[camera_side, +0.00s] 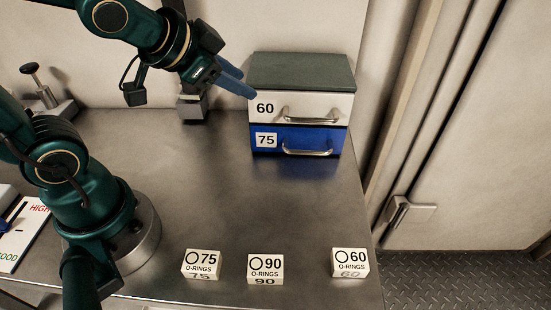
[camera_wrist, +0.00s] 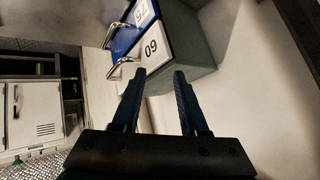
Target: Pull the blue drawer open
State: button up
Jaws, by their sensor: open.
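The blue drawer (camera_side: 270,151), labelled 75, is the lower of two drawers in a small cabinet. It looks shut, and its metal bar handle (camera_side: 307,152) is on its front. The blue drawer also shows at the top of the wrist view (camera_wrist: 116,46), with its handle (camera_wrist: 121,34). My gripper (camera_side: 238,84) is above the table, left of the cabinet and about level with the upper drawer. In the wrist view my gripper (camera_wrist: 155,82) has its two fingers spread with nothing between them. It is apart from the blue drawer and its handle.
The white upper drawer (camera_side: 277,116), labelled 60, looks shut and has its own handle (camera_side: 310,115). Three small O-ring boxes, 75 (camera_side: 202,264), 90 (camera_side: 266,269) and 60 (camera_side: 350,262), stand along the table's front edge. The metal table (camera_side: 225,200) before the cabinet is clear.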

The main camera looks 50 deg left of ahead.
jog(key=s+d+f+n+g+h, duration=0.1)
jog(key=s+d+n+g, duration=0.2)
jog(key=s, duration=0.8)
jog(key=shift+g, duration=0.4)
jog(key=shift+w+f, duration=0.1)
